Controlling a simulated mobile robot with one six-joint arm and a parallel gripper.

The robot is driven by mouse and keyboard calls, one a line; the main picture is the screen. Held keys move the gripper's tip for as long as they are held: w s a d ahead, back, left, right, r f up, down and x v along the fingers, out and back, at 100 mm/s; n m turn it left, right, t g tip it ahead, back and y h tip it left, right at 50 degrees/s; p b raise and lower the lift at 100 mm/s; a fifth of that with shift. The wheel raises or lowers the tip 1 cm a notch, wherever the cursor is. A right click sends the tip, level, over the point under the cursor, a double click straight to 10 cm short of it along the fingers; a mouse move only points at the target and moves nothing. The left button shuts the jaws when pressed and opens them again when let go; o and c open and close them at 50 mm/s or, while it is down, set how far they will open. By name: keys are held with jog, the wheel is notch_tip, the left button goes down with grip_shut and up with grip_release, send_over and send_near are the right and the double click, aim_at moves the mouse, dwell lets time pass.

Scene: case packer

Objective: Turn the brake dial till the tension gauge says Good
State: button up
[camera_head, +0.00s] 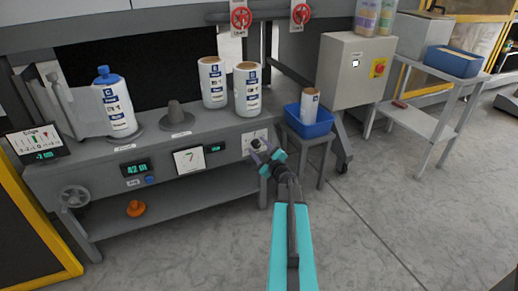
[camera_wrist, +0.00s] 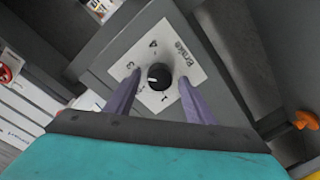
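The brake dial (camera_wrist: 159,76) is a round black knob with a white mark. It sits on a white plate labelled "Brake" with numbers 1, 3 and 4 readable; its mark points to the plate's left side in the wrist view. My gripper (camera_wrist: 158,84) is open, one purple finger on each side of the knob, with visible gaps. In the head view my gripper (camera_head: 262,156) is at the bench's right front and partly covers the brake plate (camera_head: 254,138). A white dial gauge (camera_head: 189,160) with a needle is left of it, perhaps the tension gauge; its words are too small to read.
Green displays (camera_head: 136,168) (camera_head: 215,149) are on the bench front. White rolls (camera_head: 212,82) (camera_head: 247,90) stand on top. A blue bin (camera_head: 309,122) with a roll is close right of my gripper. A handwheel (camera_head: 74,196) is at the left. The floor in front is clear.

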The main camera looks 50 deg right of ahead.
jog(key=shift+s, duration=0.2)
jog(key=p+v, duration=0.2)
jog(key=v, duration=1.1)
jog(key=shift+s, duration=0.25)
jog(key=shift+w+a, duration=0.1)
dwell(0.5)
